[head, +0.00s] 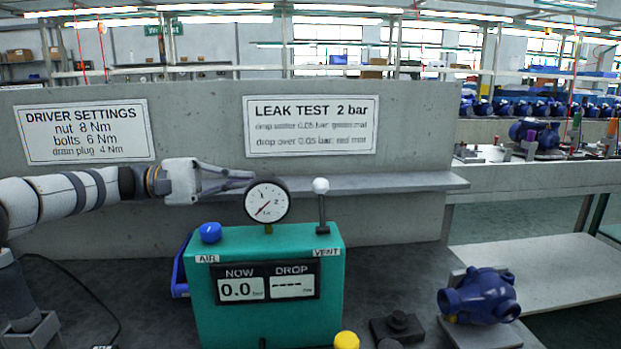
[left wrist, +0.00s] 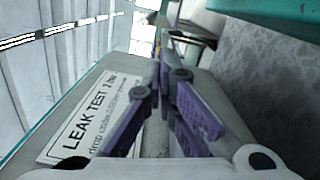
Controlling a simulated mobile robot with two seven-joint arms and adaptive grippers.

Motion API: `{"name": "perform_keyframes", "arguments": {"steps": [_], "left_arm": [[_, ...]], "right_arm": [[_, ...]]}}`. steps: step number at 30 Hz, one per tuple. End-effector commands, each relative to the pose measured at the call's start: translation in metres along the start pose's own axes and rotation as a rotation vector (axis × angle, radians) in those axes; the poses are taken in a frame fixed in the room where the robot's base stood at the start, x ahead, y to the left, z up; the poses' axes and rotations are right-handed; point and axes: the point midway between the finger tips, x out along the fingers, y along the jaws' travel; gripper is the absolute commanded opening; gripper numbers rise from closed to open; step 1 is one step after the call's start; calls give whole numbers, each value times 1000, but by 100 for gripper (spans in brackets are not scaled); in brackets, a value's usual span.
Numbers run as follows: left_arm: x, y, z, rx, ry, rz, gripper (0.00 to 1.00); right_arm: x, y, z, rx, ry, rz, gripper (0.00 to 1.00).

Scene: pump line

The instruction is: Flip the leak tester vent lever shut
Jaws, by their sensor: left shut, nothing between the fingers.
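The leak tester (head: 268,245) is a green box on the bench in the head view, with a round gauge (head: 267,202) and a blue AIR knob (head: 210,232) on top. Its vent lever (head: 321,208) stands upright at the top right, with a white ball on its end, above the VENT label. My left gripper (head: 252,176) reaches in from the left, with its fingertips just behind or above the gauge, to the left of the lever and apart from it. In the left wrist view the fingers (left wrist: 160,70) are closed together and empty. My right gripper is not in view.
A grey wall with a ledge (head: 400,183) and signs stands behind the tester. A blue pump (head: 480,295) sits at the right, near small black parts (head: 397,325) and a yellow cap (head: 346,340). A blue bin (head: 180,275) is left of the tester.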

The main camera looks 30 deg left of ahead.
Motion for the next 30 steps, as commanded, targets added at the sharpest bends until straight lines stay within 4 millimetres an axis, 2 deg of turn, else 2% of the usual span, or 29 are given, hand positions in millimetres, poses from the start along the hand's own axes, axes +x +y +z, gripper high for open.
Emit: {"name": "perform_keyframes", "arguments": {"steps": [5,8,19,21,24,30], "left_arm": [[6,0,0,-1,-2,-2,0],[21,1,1,-1,-5,-2,0],[101,0,1,-2,-5,-4,0],[103,8,16,2,-5,4,0],[107,9,30,4,-5,4,0],[110,2,40,0,-1,-1,0]], "right_arm": [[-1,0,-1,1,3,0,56],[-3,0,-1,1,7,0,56],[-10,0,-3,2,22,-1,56],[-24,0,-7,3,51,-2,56],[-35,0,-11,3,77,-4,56],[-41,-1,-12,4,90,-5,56]]}}
